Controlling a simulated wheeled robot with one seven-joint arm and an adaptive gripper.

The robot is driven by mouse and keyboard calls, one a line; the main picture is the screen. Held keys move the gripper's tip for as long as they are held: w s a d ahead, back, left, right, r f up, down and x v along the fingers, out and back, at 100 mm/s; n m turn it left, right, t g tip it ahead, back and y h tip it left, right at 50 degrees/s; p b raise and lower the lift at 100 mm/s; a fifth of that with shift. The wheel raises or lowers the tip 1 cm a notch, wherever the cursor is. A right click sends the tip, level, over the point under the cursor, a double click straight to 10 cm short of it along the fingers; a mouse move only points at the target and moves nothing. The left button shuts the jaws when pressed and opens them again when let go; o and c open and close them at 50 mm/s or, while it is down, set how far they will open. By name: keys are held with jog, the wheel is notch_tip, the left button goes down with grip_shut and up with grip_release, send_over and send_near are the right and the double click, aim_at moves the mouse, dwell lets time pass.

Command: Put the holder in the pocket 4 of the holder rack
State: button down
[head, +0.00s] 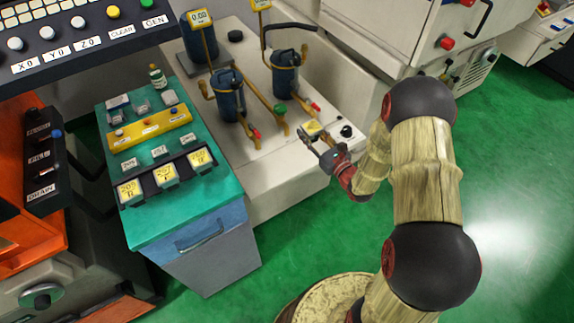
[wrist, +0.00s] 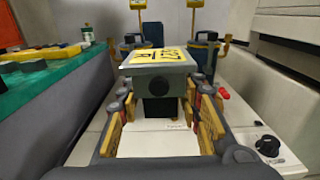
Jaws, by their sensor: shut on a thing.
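My gripper (head: 316,139) is shut on a grey holder (wrist: 158,58) with a yellow label on top. The holder's label also shows in the head view (head: 312,128). In the wrist view the holder sits upright between the two fingers (wrist: 160,97), which grip its sides. It is above or at the white machine top; I cannot tell whether it touches. A dark rack (head: 150,185) on the green cart's front part carries three yellow-labelled holders (head: 131,193), (head: 166,175), (head: 200,160). Small white tags lie behind them. I cannot read pocket numbers.
The teal cart top (head: 145,228) also bears a yellow strip (head: 150,131), several small grey blocks and a bottle (head: 157,77). Blue cylinders (head: 229,97) with yellow posts stand on the white machine top (head: 265,190), behind my gripper. An orange machine (head: 18,240) stands left of the cart.

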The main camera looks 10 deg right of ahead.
jog(key=d+f+b, duration=0.2)
jog(key=d+f, duration=0.1)
jog(key=f, duration=0.5)
jog(key=b, duration=0.5)
send_over(282, 161)
jog(key=f, duration=0.9)
jog(key=shift+s+d+f, duration=0.3)
jog(key=shift+s+d, duration=0.05)
jog(key=shift+w+a+f, duration=0.1)
jog(key=shift+a+f, duration=0.05)
jog(key=shift+f, duration=0.05)
notch_tip(282, 161, down, 4)
jog(key=shift+w+a+r+b, duration=0.1)
jog(key=shift+a+r+b, duration=0.1)
jog(key=shift+b, duration=0.8)
jog(key=shift+r, duration=0.1)
